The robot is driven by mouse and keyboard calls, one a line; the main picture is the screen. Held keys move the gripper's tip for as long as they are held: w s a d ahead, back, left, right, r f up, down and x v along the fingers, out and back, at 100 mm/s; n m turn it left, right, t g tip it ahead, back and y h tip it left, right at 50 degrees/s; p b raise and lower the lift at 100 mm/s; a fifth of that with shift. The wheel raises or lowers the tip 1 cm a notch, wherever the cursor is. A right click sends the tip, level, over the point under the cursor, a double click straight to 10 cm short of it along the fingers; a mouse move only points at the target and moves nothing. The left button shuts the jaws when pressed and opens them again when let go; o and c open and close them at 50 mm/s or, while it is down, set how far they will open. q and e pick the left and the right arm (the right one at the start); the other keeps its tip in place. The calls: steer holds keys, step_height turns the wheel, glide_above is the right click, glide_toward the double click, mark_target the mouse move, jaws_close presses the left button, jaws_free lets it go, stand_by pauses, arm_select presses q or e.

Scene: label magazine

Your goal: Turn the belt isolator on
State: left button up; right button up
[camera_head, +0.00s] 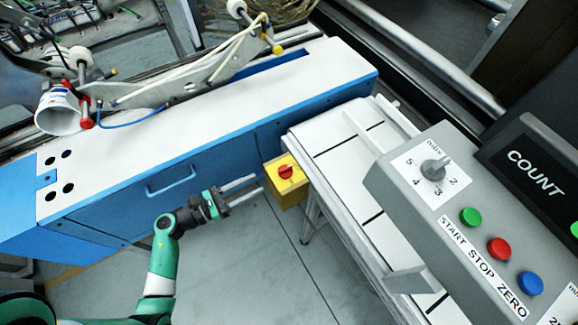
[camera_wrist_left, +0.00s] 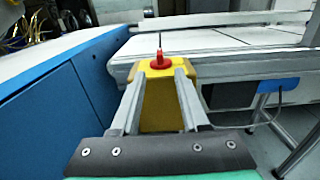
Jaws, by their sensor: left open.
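The belt isolator is a yellow box (camera_head: 284,194) with a red rotary knob (camera_head: 286,172) on its yellow face. In the left wrist view the red knob (camera_wrist_left: 160,61) stands ahead, between and beyond the fingertips (camera_wrist_left: 162,76). The yellow box (camera_wrist_left: 162,105) shows between the fingers. I see no contact with the knob. My right gripper is not in view.
The white-topped blue cabinet (camera_head: 160,185) runs along the left and behind. The slatted conveyor (camera_head: 340,165) extends to the right of the isolator. A grey control panel (camera_head: 450,200) with a dial and green, red and blue buttons stands right. Floor below the gripper is clear.

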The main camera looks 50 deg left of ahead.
mark_target(278, 172)
arm_select(q)
steer(key=b+x, duration=0.1)
steer(key=x, duration=1)
steer(key=shift+r+b, duration=0.1)
steer(key=shift+b, duration=0.3)
jaws_close()
